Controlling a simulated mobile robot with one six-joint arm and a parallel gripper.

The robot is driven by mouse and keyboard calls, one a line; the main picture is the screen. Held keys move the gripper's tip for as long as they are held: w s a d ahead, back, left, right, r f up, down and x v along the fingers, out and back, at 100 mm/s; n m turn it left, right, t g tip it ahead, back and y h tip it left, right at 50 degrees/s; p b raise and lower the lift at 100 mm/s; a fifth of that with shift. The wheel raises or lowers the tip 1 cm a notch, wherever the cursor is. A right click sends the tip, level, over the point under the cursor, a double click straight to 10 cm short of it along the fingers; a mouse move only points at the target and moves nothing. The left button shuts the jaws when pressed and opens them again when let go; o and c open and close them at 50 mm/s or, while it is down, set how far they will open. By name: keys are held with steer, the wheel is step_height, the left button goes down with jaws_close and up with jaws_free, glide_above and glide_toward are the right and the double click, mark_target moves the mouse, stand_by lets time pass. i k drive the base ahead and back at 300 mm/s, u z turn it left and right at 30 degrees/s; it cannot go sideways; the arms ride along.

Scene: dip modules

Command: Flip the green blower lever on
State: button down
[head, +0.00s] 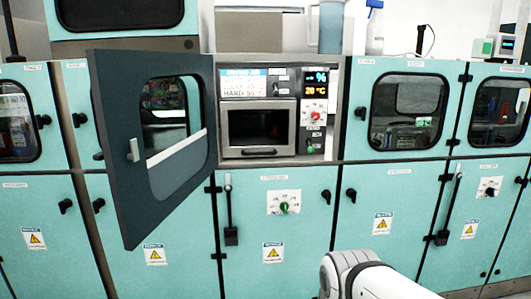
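A small green control (310,149) sits low on the right-hand panel of the module inside the open cabinet, below a red knob (315,115). It is too small to tell which way it is set, and its label is unreadable. Another green knob (284,208) is on a white dial plate on the lower teal door. I cannot tell from the labels which is the blower lever. My gripper is not in view; only a white link of my arm shows at the bottom, right of centre.
The dark windowed cabinet door (180,145) stands open, swung out to the left of the module (257,125). A black vertical handle (230,205) juts from the lower front. Closed teal doors with windows (407,110) line the right. Space before the module looks clear.

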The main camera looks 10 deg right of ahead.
mark_target(310, 150)
steer(key=u, duration=0.2)
steer(key=i, duration=1.75)
steer(key=z, duration=0.7)
steer(key=k, duration=0.9)
steer(key=z, duration=0.2)
steer(key=i, duration=0.9)
steer(key=u, duration=0.05)
